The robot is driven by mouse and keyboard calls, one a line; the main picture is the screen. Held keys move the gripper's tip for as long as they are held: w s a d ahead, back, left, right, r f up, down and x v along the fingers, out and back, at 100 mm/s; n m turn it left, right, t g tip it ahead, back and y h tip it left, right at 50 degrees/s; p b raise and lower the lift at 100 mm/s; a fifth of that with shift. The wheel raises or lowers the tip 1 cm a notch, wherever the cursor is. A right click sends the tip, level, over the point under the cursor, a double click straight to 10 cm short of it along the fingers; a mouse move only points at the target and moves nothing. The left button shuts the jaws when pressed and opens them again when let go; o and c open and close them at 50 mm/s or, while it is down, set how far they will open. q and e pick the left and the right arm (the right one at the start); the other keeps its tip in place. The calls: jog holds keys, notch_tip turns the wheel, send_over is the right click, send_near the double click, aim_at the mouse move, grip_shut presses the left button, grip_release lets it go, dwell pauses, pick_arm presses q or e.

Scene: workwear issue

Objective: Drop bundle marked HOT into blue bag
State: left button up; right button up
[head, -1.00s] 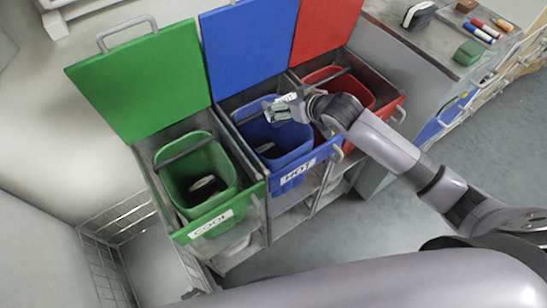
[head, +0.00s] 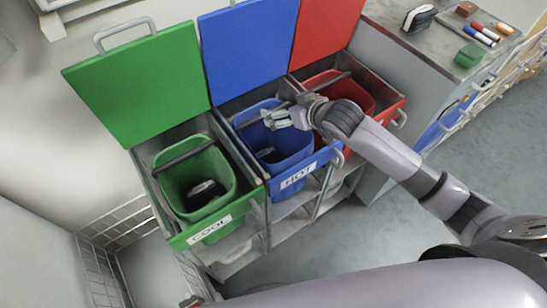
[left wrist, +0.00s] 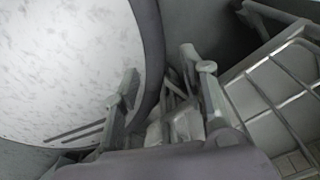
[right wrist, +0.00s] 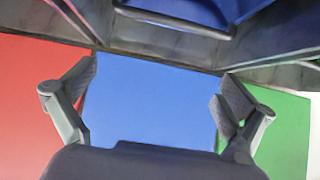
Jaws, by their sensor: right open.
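The blue bag (head: 305,150) hangs open in the middle bay, with a HOT label (head: 297,176) on the bay's front. A small dark-and-pale item (head: 265,153) shows inside it; I cannot read any mark on it. My right gripper (head: 272,118) is over the blue bag's opening. In the right wrist view my right gripper (right wrist: 158,90) is open and empty, with the blue lid (right wrist: 150,105) behind its fingers. No bundle marked HOT can be made out. In the left wrist view my left gripper's (left wrist: 165,85) fingers stand apart, with no clear object held.
A green bag (head: 222,175) marked COOL is left of the blue one, with a small item inside. A red bag (head: 350,92) is to the right. Their lids stand raised behind. A counter (head: 435,48) with markers is at the right. Wire racks (head: 120,220) stand at lower left.

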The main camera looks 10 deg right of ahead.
jog(key=v, duration=1.1)
jog(key=shift+s+r, duration=0.25)
jog(key=shift+r, duration=0.05)
jog(key=shift+d, duration=0.1)
jog(key=s+f+m+g+h, duration=0.1)
jog(key=s+f+g+h, duration=0.15)
jog(key=s+f, duration=0.65)
jog(key=s+f+m+g+h, duration=0.1)
jog(key=s+f+g, duration=0.4)
jog(key=s, duration=0.9)
notch_tip(320, 180, down, 29)
jog(key=s, duration=0.3)
jog(key=s+d+f+g, duration=0.2)
jog(key=s+d+f, duration=0.1)
jog(key=s+f, duration=1.1)
jog(key=shift+s, duration=0.7)
